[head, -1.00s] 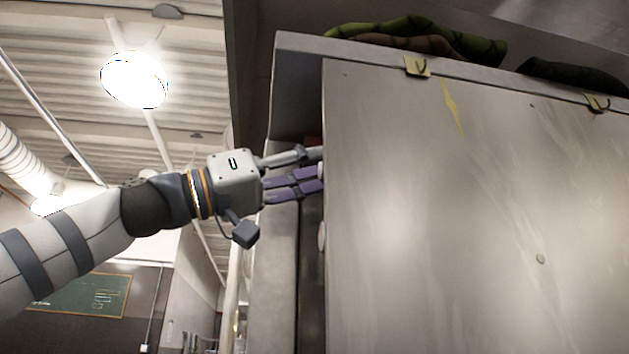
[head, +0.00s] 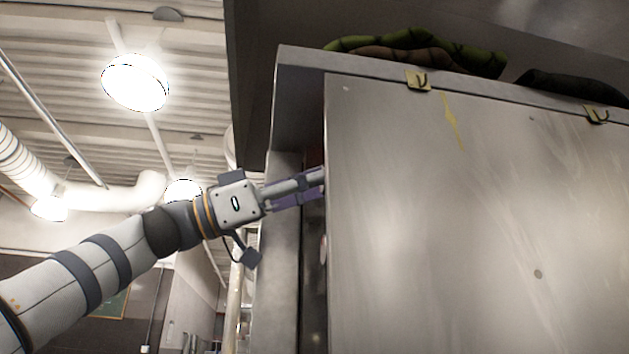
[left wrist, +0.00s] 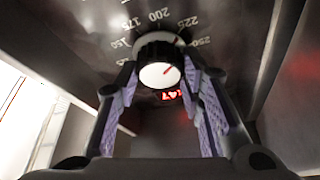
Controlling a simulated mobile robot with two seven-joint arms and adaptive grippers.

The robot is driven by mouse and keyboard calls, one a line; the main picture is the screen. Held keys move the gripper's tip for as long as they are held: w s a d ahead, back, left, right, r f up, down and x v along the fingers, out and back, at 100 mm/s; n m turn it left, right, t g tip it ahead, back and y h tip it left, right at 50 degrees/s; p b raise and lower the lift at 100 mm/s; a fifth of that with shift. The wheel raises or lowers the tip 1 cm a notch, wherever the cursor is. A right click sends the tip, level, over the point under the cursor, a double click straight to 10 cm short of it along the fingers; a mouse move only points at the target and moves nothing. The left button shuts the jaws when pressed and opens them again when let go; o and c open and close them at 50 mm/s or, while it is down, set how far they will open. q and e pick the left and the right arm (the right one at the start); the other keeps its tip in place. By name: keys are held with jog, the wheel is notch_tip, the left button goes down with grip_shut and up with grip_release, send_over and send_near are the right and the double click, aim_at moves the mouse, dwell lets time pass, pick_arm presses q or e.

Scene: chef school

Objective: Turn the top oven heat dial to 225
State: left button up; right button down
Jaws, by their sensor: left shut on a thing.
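The heat dial (left wrist: 160,73) is a black knob with a white face in the left wrist view. Its red mark points up and to the right, towards the printed 225 (left wrist: 187,22) and 250 (left wrist: 203,41); the exact reading cannot be told. My left gripper (head: 320,182) is shut on the dial, its purple finger pads on either side of it. In the head view the dial is hidden by the fingers and the panel edge. My right gripper is not in view.
A large metal panel (head: 450,220) fills the right of the head view, close beside my left fingers. A red lit display (left wrist: 178,94) is below the dial. Dark green things (head: 430,42) lie on top of the unit. Open room is on the left.

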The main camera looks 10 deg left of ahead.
pick_arm(q)
jog(key=shift+f, duration=0.1)
jog(key=o, duration=1.2)
jog(key=shift+c, duration=0.2)
jog(key=v, duration=1.2)
